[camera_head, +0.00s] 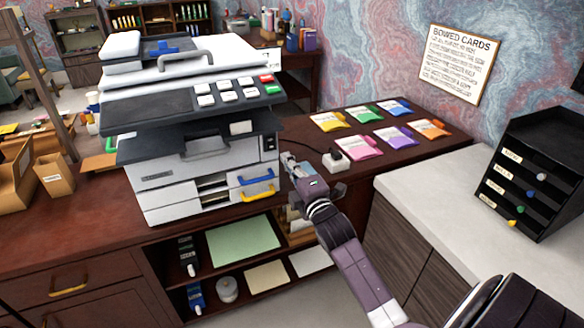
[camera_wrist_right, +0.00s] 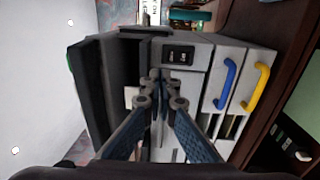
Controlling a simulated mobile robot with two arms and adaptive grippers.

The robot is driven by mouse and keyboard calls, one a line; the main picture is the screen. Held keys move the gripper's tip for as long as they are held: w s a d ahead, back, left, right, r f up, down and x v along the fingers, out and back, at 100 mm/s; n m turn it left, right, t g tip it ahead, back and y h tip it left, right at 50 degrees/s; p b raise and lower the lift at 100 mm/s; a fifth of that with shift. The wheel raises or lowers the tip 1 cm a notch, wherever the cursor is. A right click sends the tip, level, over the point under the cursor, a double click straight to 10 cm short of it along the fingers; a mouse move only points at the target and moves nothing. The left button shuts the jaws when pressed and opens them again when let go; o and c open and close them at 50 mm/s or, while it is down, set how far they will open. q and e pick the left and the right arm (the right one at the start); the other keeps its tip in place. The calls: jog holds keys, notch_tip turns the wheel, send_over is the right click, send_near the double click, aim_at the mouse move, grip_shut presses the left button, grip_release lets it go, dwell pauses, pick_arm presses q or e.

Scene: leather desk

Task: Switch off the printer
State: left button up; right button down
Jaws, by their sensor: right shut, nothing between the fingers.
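The printer (camera_head: 160,180) is a large white and dark grey machine on the brown leather desk. A small black switch panel (camera_head: 269,143) sits on the right part of its front. In the right wrist view the panel (camera_wrist_right: 180,56) shows two dark rocker-like parts with pale marks; their position is too small to tell. My right gripper (camera_head: 287,161) is just right of and below the panel in the head view. In the right wrist view its fingertips (camera_wrist_right: 160,86) are together, empty and close to the panel. Contact cannot be told. My left gripper is not in view.
A blue handle (camera_wrist_right: 229,82) and a yellow handle (camera_wrist_right: 257,88) are beside the panel. A white plug block (camera_head: 336,161) with a cable lies right of my gripper. Several coloured packets (camera_head: 363,146) lie behind it. A black drawer unit (camera_head: 540,170) stands far right.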

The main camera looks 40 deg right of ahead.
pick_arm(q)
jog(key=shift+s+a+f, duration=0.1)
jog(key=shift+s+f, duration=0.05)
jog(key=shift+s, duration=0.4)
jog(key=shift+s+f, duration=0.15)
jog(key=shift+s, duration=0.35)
pick_arm(e)
jog(key=shift+v, duration=1.2)
jog(key=shift+r, duration=0.15)
